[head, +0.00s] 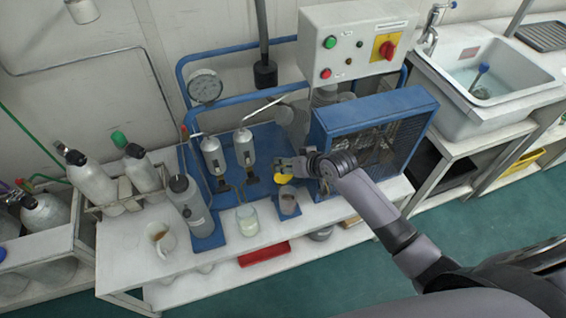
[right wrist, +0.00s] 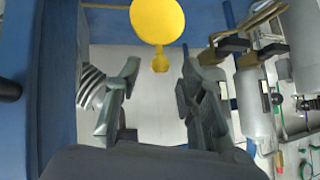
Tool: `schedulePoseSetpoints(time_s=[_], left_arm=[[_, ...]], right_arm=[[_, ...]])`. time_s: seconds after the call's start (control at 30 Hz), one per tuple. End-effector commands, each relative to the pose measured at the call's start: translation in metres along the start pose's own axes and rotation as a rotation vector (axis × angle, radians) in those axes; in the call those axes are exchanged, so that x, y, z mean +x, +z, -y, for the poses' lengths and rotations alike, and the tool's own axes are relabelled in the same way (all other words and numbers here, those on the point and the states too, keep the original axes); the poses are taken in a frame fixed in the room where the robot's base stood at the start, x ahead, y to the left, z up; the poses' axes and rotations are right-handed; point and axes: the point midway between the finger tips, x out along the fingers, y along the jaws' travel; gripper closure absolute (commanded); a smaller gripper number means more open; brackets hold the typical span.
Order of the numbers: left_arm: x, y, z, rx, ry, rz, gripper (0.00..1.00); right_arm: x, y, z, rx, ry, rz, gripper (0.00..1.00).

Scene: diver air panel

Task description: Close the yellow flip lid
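In the right wrist view the lid (right wrist: 157,20) is a round yellow disc with a small tab, at the top of the picture. My right gripper (right wrist: 160,85) has its fingers spread with a clear gap, and nothing is held between them. The lid lies beyond the fingertips, and contact is not visible. My left gripper is not in view.
A blue caged compressor (head: 375,125) stands right of the gripper, under a control box (head: 352,45). White filter cylinders (head: 244,147), a grey bottle (head: 190,205) and a glass jar (head: 247,219) stand to the left. A red tray (head: 264,252) is below the white bench.

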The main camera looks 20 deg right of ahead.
Motion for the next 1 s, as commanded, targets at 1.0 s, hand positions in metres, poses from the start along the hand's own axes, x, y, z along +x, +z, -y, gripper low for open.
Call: schedulePoseSetpoints(time_s=[1.0], left_arm=[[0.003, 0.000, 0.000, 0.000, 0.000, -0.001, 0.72]], right_arm=[[0.035, 0.000, 0.000, -0.001, 0.000, 0.000, 0.89]])
